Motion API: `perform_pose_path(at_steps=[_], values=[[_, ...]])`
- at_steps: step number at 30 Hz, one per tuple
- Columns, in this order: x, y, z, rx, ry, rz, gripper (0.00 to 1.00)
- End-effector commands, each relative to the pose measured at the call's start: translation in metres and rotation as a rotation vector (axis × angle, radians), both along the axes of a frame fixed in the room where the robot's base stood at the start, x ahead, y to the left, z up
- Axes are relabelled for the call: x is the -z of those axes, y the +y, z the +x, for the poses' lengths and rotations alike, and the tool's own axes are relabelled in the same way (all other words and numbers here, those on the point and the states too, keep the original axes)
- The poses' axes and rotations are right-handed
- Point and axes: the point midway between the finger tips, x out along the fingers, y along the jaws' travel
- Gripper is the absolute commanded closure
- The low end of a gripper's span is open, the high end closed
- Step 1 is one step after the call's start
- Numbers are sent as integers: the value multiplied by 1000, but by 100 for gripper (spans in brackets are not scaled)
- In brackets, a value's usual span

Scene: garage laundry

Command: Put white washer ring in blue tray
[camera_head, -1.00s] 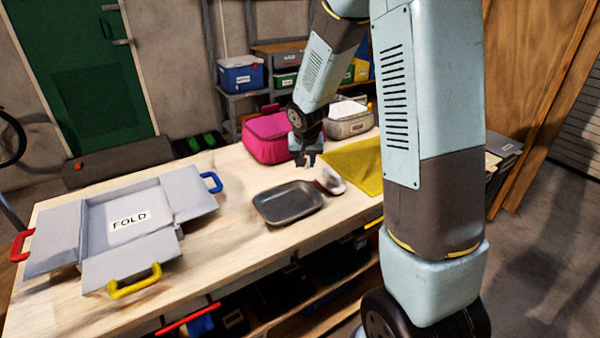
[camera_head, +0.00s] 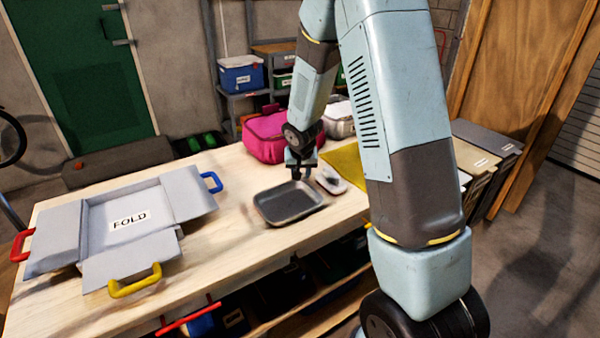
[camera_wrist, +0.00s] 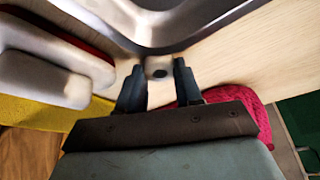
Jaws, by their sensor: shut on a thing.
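My gripper (camera_head: 302,174) is above the table at the far right edge of a dark grey tray (camera_head: 262,212). In the wrist view the gripper (camera_wrist: 158,72) has its two dark fingers closed on a small whitish piece with a dark hole, the white washer ring (camera_wrist: 158,64). The ring cannot be made out in the head view. The tray's grey metal rim (camera_wrist: 150,42) shows just beyond the fingertips. The tray looks empty and looks dark grey rather than blue.
A white and red object (camera_head: 331,182) stands close to the tray's right side. A pink bag (camera_head: 263,140) and a yellow cloth (camera_head: 347,160) lie behind. A grey folding board (camera_head: 100,254) lies at the left. Bare wood lies between board and tray.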

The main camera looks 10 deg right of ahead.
Motion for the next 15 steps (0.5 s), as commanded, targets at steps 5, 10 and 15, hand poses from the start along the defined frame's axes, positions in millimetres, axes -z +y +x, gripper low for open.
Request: perform_pose_path(at_steps=[5,10,15], values=[[5,1,0,-1,2,0,93],[10,1,-1,-1,4,0,93],[16,1,-3,0,8,-1,93]])
